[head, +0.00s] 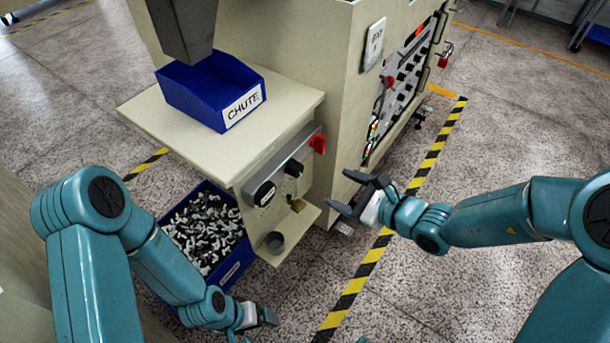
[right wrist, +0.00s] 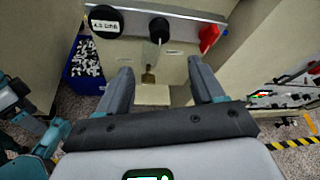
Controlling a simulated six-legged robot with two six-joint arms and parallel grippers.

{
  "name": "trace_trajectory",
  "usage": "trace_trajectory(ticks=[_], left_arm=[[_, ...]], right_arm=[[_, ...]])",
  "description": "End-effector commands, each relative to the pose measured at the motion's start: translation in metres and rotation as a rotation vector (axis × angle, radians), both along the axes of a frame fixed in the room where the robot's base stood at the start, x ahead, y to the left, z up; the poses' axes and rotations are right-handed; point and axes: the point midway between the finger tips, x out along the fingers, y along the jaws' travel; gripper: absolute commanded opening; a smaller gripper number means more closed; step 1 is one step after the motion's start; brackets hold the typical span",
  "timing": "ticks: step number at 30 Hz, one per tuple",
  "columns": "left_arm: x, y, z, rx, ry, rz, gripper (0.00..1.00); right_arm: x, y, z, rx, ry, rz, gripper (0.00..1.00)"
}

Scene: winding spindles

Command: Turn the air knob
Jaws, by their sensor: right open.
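A grey panel strip on the cream machine carries a round black dial with a white label (head: 265,193), a small black knob (head: 294,168) and a red handle (head: 317,143). In the right wrist view the black knob (right wrist: 159,28) lies ahead between the fingers, the labelled dial (right wrist: 105,21) to its left and the red handle (right wrist: 209,37) to its right. I cannot read which one is the air knob. My right gripper (head: 337,189) is open and empty, right of the panel and apart from it. My left gripper (head: 262,322) is low near the bottom edge; its jaws are unclear.
A blue chute bin (head: 182,93) stands on the ledge above the panel. A blue crate of dark and pale parts (head: 235,265) sits on the floor. A brass fitting (head: 298,205) is below the knob.

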Motion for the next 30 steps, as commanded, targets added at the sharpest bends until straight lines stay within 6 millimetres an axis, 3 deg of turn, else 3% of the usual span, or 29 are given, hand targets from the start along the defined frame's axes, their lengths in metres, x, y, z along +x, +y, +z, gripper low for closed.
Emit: trace_trajectory(ticks=[6, 15, 29, 30], left_arm=[[0.0, 0.0, -0.008, 0.0, 0.0, 0.0, 0.89], [0.0, 0.0, -0.014, 0.0, 0.0, 0.0, 0.89], [0.0, 0.0, -0.014, 0.0, 0.0, 0.0, 0.89], [0.0, 0.0, -0.014, 0.0, 0.0, 0.0, 0.89]], right_arm=[[0.033, 0.036, -0.022, -0.001, 0.002, 0.002, 0.67], [0.07, 0.075, -0.042, -0.001, -0.001, -0.002, 0.67], [0.081, 0.086, -0.047, -0.001, 0.001, -0.004, 0.67], [0.081, 0.086, -0.047, -0.001, 0.001, -0.004, 0.61]])
